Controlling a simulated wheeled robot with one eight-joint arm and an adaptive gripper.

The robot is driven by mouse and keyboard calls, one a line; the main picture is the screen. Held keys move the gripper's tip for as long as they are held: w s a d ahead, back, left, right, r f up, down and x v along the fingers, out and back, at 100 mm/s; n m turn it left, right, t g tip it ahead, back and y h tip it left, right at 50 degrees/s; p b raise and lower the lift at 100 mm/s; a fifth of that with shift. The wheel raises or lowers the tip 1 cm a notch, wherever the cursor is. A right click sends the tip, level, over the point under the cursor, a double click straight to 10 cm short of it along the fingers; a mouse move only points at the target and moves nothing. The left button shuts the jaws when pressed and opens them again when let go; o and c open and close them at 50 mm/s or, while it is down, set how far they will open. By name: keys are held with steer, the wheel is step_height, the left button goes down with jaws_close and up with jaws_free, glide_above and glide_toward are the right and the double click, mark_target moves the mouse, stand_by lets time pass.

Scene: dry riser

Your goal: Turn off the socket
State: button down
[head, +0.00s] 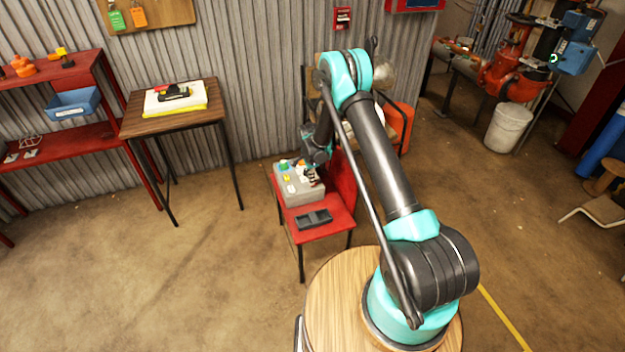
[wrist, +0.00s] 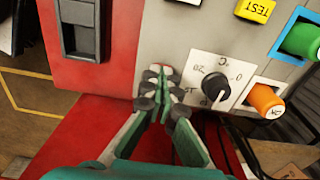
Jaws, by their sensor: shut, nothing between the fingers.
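A dark grey two-part block, possibly the socket (head: 314,219), lies on the red chair seat in front of a grey control box (head: 300,197). It also shows at the upper left of the wrist view (wrist: 82,28), cut by the frame edge. I cannot tell its switch position. My gripper (wrist: 162,90) is shut and empty, over the grey box just left of its black dial (wrist: 215,87). I cannot tell if the tips touch the box. In the head view my gripper (head: 312,177) is small and partly hidden by my arm.
The box carries a yellow TEST button (wrist: 255,9), a green knob (wrist: 300,40) and an orange knob (wrist: 266,102). The red chair (head: 318,232) stands by the corrugated wall. A wooden table (head: 140,125) is to the left. Floor in front of the table is clear.

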steer(key=shift+s+f, duration=0.15)
steer(key=shift+f, duration=0.15)
